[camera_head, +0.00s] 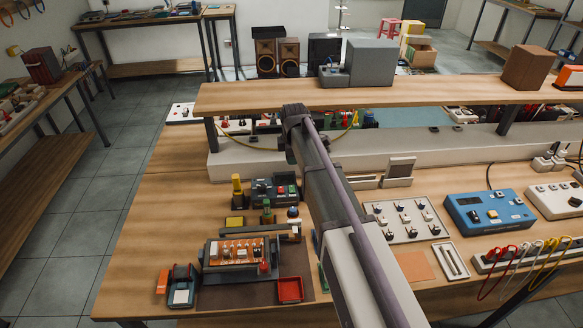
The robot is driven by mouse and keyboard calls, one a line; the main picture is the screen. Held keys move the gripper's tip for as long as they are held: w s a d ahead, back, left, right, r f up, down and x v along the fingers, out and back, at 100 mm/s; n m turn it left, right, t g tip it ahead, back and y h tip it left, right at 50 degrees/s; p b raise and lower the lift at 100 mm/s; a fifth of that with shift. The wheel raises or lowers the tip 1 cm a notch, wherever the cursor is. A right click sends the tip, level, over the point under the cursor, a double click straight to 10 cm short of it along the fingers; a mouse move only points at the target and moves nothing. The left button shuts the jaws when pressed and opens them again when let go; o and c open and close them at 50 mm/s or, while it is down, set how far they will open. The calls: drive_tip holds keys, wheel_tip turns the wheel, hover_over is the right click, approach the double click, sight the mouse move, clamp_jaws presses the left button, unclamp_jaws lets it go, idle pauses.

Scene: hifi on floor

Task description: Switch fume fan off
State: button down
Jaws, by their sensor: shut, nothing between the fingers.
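I cannot tell for sure which thing is the fume fan or its switch. A dark box with red and green buttons (275,191) stands on the bench, left of my arm. A grey box unit (369,62) with a smaller panel piece at its left stands on the raised shelf. A blue box with a display and knobs (489,209) lies on the bench at right. My arm reaches from the bottom edge up to a dark joint near the shelf's front edge. My gripper's fingers cannot be made out, and the arm hides part of the bench behind it.
The wooden bench (150,230) has bare room at its left. A tray of orange parts (237,251), a red bin (290,290) and a panel of switches (407,220) flank my arm. The raised shelf (440,97) crosses behind. Coloured cables (520,262) hang at right.

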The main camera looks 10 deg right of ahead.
sight(292, 186)
drive_tip(key=f+b, duration=0.3)
drive_tip(key=f, duration=0.1)
drive_tip(key=w+f+b, duration=0.1)
drive_tip(key=f+b, duration=0.7)
drive_tip(key=shift+w+f, duration=0.25)
drive_tip(key=shift+f, duration=0.05)
drive_tip(key=shift+r, duration=0.1)
